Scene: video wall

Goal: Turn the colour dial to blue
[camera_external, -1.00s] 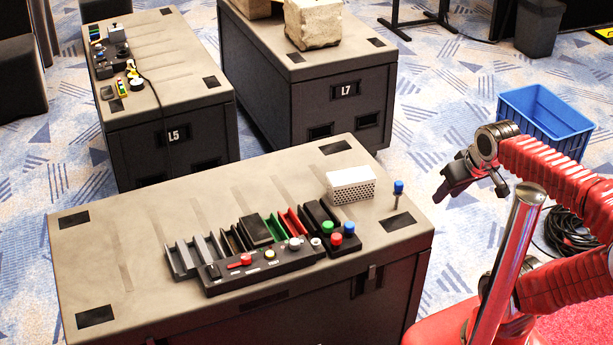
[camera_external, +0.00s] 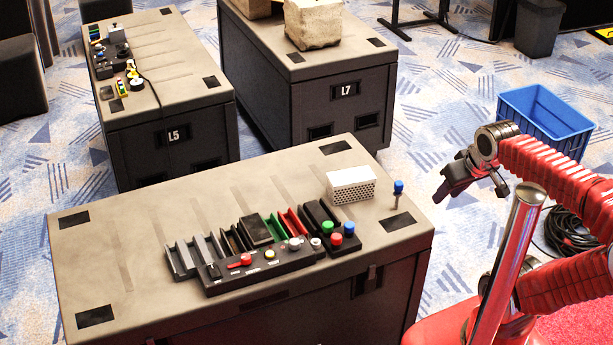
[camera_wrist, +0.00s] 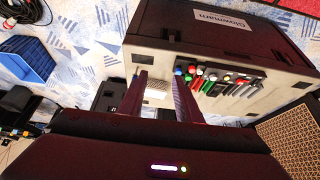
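A dark control panel (camera_external: 262,268) lies on the near grey-topped case, with a red knob (camera_external: 240,261), a yellow button (camera_external: 269,254) and a round grey knob (camera_external: 294,243). I cannot tell which of these is the colour dial or where it points. The panel also shows small, turned around, in the wrist view (camera_wrist: 232,77). My gripper (camera_external: 447,190) hangs in the air right of the case, well away from the panel. In the wrist view its two dark fingers stand apart with nothing held between them (camera_wrist: 160,82).
Coloured trays (camera_external: 273,227), a black box with green, red and blue buttons (camera_external: 334,240), a white perforated block (camera_external: 350,184) and a blue-topped post (camera_external: 398,188) share the case (camera_external: 130,240). Two more cases stand behind. A blue crate (camera_external: 545,118) is on the floor.

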